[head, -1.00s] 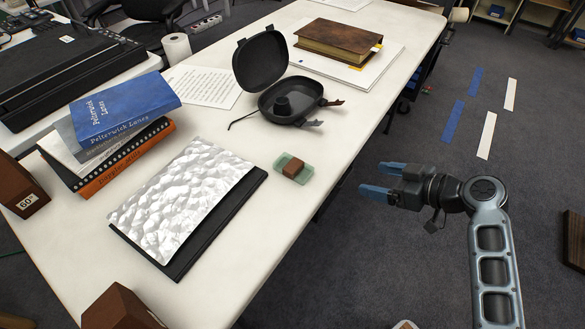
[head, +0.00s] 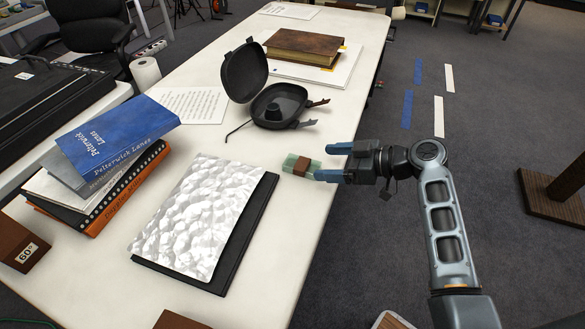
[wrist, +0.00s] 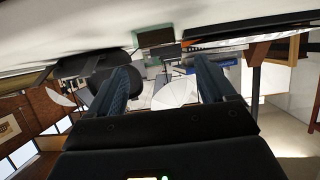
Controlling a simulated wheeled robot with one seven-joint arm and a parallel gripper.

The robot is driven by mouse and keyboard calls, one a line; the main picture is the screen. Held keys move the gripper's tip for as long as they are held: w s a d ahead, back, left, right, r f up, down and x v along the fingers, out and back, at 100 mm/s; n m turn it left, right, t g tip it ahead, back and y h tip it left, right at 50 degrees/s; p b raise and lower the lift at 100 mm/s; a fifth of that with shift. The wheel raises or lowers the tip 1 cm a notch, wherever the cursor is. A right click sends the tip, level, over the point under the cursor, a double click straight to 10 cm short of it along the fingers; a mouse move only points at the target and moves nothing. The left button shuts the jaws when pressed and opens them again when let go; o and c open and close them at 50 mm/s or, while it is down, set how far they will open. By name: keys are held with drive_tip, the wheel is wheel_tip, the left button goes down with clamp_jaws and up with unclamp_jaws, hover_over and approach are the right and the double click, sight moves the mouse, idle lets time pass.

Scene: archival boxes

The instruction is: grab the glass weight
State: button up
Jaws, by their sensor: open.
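The glass weight (head: 289,160) is a small pale green block with a brown band around its middle. It lies on the white table near the right edge. It also shows at the top centre of the wrist view (wrist: 155,39), ahead of the fingers. My gripper (head: 331,162) is open and empty, its blue fingers pointing left at the weight. In the head view the fingertips are at the weight's right end, one to each side in the picture; I cannot tell whether they touch it. Both fingers also show in the wrist view (wrist: 163,72).
A textured white sheet on a black folder (head: 205,218) lies left of the weight. An open black case (head: 243,75) with a cable stands behind it. A brown book (head: 305,46) lies farther back. Stacked books (head: 118,135) are at left.

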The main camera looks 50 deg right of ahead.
sight(305, 164)
drive_tip(key=x, duration=0.3)
drive_tip(key=p+x, duration=0.1)
drive_tip(key=x, duration=0.2)
drive_tip(key=shift+w+f, duration=0.2)
drive_tip(key=shift+f, duration=0.3)
drive_tip(key=c, duration=1.2)
